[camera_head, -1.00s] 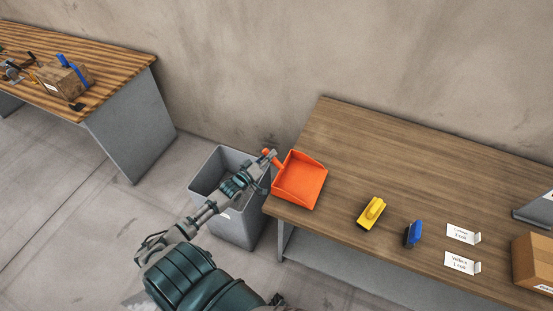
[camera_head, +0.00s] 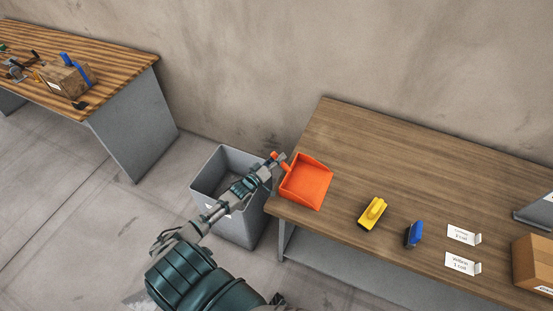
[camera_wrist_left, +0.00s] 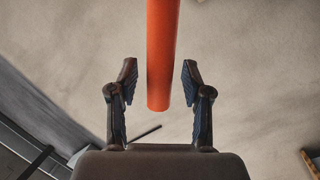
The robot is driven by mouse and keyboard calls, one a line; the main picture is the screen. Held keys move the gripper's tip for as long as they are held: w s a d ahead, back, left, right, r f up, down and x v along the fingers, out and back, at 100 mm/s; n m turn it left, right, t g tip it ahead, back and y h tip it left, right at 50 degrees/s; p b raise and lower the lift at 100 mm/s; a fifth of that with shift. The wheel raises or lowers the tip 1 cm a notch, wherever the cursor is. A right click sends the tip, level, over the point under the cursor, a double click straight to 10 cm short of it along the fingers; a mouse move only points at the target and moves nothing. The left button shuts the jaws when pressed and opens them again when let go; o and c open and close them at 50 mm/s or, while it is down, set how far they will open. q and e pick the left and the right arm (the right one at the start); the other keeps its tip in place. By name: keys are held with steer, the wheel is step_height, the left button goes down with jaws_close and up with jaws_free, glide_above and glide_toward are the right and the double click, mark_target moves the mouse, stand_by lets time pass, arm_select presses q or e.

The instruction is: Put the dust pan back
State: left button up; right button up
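The orange dust pan (camera_head: 306,182) lies at the left end of the brown table, its handle pointing left past the table's edge. My left gripper (camera_head: 279,158) is at the handle. In the left wrist view the orange handle (camera_wrist_left: 162,55) stands between the two spread fingers of my left gripper (camera_wrist_left: 160,82), with a gap visible on each side. My left gripper is open. Part of the handle is hidden behind a finger in the head view. My right gripper is not in view.
A grey bin (camera_head: 240,222) stands below my left forearm, beside the brown table (camera_head: 365,150). A yellow brush-like item (camera_head: 372,213), a blue item (camera_head: 413,234), white label cards (camera_head: 463,236) and a cardboard box (camera_head: 535,262) are on the table. Its back middle is clear.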

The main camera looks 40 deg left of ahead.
arm_select(q)
steer(key=s, duration=1.2)
steer(key=s+d+f+m+g+y, duration=0.1)
steer(key=s+f+g, duration=0.3)
steer(key=f, duration=0.7)
steer(key=s+d+f+m+g, duration=0.1)
steer(key=s+f+m+g, duration=0.1)
steer(key=s+f, duration=0.6)
steer(key=s+d+f+m+g+y, duration=0.1)
steer(key=s+d+f+g, duration=0.15)
steer(key=f, duration=1.05)
steer(key=s+d+f+m+g+b, duration=0.1)
steer(key=s+d+f+m+g, duration=0.2)
steer(key=s+d+f, duration=0.4)
steer(key=s+d+f+m+g+h+b, duration=0.1)
steer(key=s+d+f+g, duration=0.4)
steer(key=s, duration=1.3)
steer(key=d+f+m+b, duration=0.1)
steer(key=d+f+m, duration=0.1)
steer(key=f, duration=0.4)
steer(key=shift+d+f+m, duration=0.4)
steer(key=shift+d, duration=0.15)
steer(key=shift+g, duration=0.25)
